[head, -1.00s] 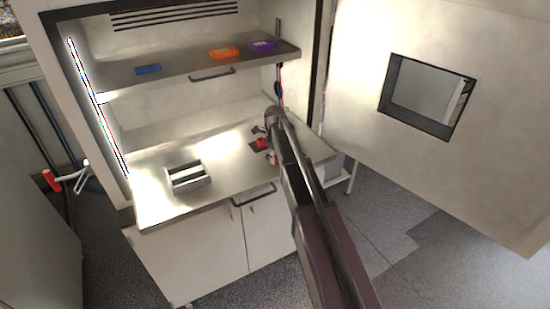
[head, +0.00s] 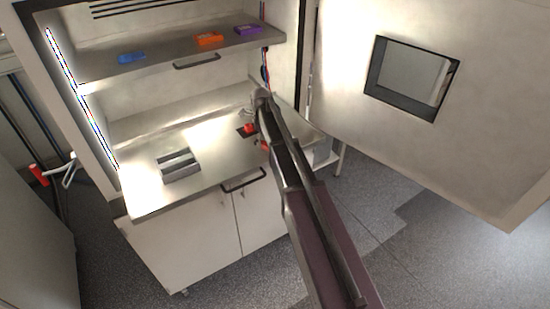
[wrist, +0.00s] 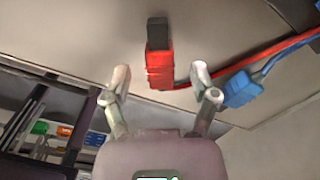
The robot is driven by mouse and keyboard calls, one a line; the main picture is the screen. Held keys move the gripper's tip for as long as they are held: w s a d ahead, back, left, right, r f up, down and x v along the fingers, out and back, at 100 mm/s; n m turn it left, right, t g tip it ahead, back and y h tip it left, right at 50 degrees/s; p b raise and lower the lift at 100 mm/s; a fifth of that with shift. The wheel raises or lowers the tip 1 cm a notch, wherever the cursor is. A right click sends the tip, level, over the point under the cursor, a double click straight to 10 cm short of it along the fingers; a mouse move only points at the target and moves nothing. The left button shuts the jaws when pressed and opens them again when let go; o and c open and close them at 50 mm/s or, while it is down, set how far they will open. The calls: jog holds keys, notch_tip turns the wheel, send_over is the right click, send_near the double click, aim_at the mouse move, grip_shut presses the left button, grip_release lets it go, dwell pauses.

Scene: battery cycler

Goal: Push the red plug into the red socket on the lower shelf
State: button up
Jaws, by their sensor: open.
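In the wrist view a red plug-like block (wrist: 159,68) with a black end (wrist: 157,34) lies ahead of my gripper (wrist: 160,78), between the lines of its two spread fingers. The fingers are open and appear apart from the block. A red cable runs from it to the right. In the head view a red block (head: 250,128) stands on a dark patch at the right of the lower shelf (head: 215,160). A second red bit (head: 265,146) shows beside my arm. I cannot tell which is plug or socket; my arm hides part of this spot.
A blue plug (wrist: 240,89) with a blue cable lies close right of my gripper. A grey slotted holder (head: 179,165) stands on the lower shelf. Blue (head: 131,58), orange (head: 208,39) and purple (head: 247,30) boxes lie on the upper shelf (head: 170,55). An open door (head: 470,160) stands at right.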

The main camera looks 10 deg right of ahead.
aim_at(264, 143)
jog(key=shift+r+p, duration=1.65)
jog(key=shift+r, duration=0.3)
jog(key=shift+s+f+n+b, duration=0.25)
jog(key=shift+f+n+b, duration=0.05)
jog(key=shift+f+n, duration=0.1)
jog(key=s+n, duration=0.1)
jog(key=n, duration=0.1)
jog(key=s+n, duration=0.2)
jog(key=n, duration=0.1)
jog(key=shift+d+n, duration=0.15)
jog(key=shift+n, duration=0.15)
jog(key=s+n, duration=0.2)
jog(key=n, duration=0.1)
jog(key=shift+d+n, duration=0.1)
jog(key=shift+n, duration=0.2)
jog(key=s+n, duration=0.1)
jog(key=n, duration=0.1)
jog(key=s+n, duration=0.1)
jog(key=shift+n, duration=0.4)
jog(key=s+n, duration=0.8)
jog(key=n, duration=0.8)
jog(key=shift+s+d, duration=0.3)
jog(key=shift+s, duration=0.05)
